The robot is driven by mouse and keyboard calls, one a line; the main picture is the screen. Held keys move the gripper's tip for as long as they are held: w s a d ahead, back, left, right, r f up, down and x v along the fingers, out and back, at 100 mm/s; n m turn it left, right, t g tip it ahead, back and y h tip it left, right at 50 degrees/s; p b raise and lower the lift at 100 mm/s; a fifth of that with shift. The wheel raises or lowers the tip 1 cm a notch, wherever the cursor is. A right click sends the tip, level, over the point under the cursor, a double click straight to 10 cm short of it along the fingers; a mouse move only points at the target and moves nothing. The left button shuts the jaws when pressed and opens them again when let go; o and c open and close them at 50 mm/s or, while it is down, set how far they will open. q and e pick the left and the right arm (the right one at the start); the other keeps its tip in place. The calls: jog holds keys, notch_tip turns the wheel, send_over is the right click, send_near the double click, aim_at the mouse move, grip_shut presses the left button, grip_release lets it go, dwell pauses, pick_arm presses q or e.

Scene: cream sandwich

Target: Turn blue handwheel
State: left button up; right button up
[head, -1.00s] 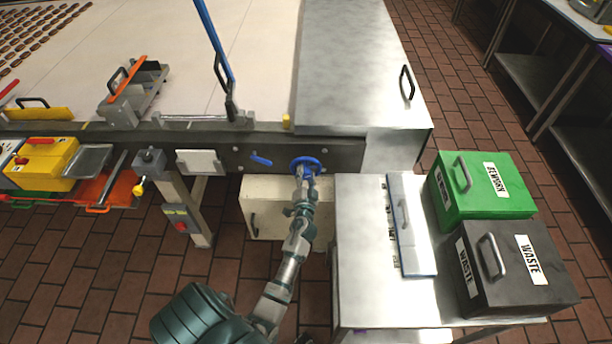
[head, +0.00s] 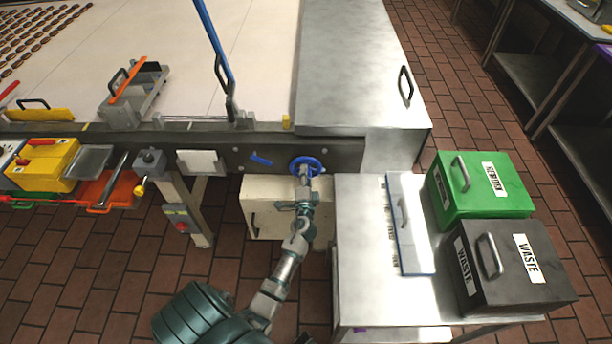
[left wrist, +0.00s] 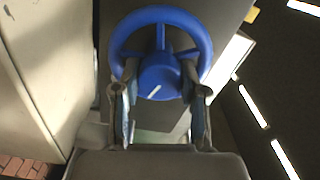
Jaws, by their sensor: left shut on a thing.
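The blue handwheel (head: 306,166) is mounted on the dark side rail of the conveyor. It also fills the upper middle of the left wrist view (left wrist: 160,50), with its spokes, hub and a white mark on the hub showing. My left gripper (head: 305,178) reaches up to it from below. In the left wrist view my left gripper's fingers (left wrist: 160,100) stand on both sides of the hub, inside the lower part of the rim, shut on the wheel. The exact finger contact is partly hidden. My right gripper is not in view.
A blue lever (head: 261,159) sits on the rail left of the wheel. A cream box (head: 262,222) is below. A steel table (head: 365,300) at right carries a green bin (head: 480,186) and a black waste bin (head: 515,268). A steel cover (head: 355,60) stands above the rail.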

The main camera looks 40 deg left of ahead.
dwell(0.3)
pick_arm(q)
jog(key=o, duration=0.9)
jog(key=shift+o, duration=1.2)
jog(key=shift+a, duration=0.1)
jog(key=shift+w+f, duration=0.1)
jog(key=shift+s+d, duration=0.2)
jog(key=shift+s, duration=0.1)
jog(key=v, duration=1.1)
